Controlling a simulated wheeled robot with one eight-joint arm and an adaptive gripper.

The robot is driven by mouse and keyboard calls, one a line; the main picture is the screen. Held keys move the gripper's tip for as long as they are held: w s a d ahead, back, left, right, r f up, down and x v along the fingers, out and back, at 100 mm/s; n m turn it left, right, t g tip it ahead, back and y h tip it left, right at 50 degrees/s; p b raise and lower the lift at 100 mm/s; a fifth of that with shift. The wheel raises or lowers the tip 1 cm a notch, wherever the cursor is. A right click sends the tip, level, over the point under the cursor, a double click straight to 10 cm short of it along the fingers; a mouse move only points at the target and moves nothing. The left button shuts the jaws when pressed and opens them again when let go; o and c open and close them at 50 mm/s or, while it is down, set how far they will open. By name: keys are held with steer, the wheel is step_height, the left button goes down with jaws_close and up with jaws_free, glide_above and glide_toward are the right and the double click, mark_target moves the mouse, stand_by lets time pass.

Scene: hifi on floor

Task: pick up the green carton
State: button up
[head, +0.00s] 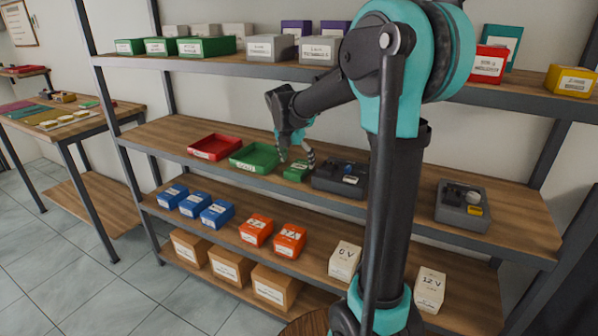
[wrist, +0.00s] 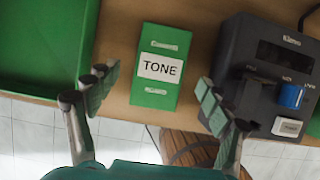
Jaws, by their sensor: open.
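The green carton (wrist: 157,96), with a white label reading TONE, lies on the wooden shelf in the middle of the wrist view. It also shows in the head view (head: 296,171), small, on the middle shelf between the green tray and the dark device. My gripper (wrist: 155,88) is open and empty, with one finger on each side of the carton in the wrist view and neither seen gripping it. In the head view my gripper (head: 296,160) hangs at the carton; the exact gap between fingertips and carton cannot be told.
A green tray (head: 235,158) is close on the carton's left, with a red tray (head: 196,151) beyond it. A dark device (wrist: 232,80) with a blue knob stands close on its right. An upper shelf (head: 250,67) with boxes runs above.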

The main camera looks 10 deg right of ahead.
steer(key=shift+x, duration=1.35)
steer(key=shift+c, duration=0.5)
steer(key=c, duration=1.2)
